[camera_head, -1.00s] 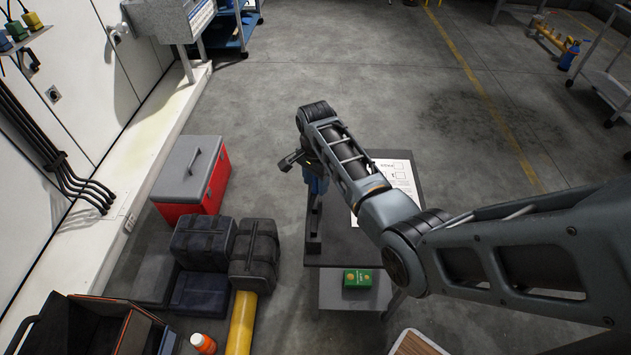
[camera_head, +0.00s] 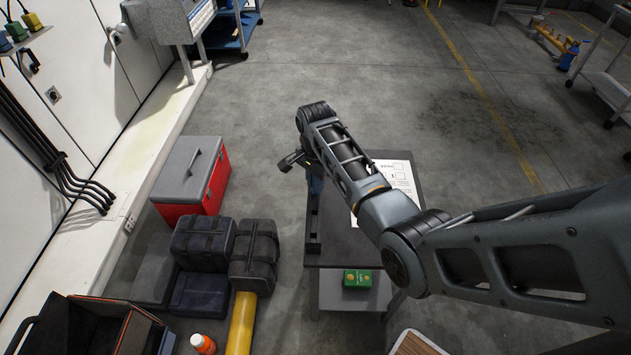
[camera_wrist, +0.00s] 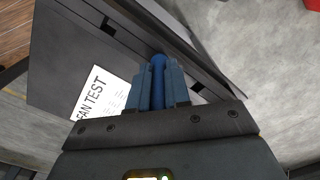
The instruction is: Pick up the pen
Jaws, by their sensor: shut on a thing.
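The pen (camera_wrist: 158,72) shows in the wrist view as a blue, rounded shape between my fingers. My gripper (camera_wrist: 157,88) is shut on it; the fingers hide most of its length. I cannot tell there whether the pen touches the table.
A white paper sheet (camera_wrist: 100,97) headed "FAN TEST" lies on the table. A green box (camera_head: 357,278) sits on the lower shelf. Dark bags (camera_head: 254,255) and a red toolbox (camera_head: 193,175) stand on the floor to the left. Floor beyond the table is clear.

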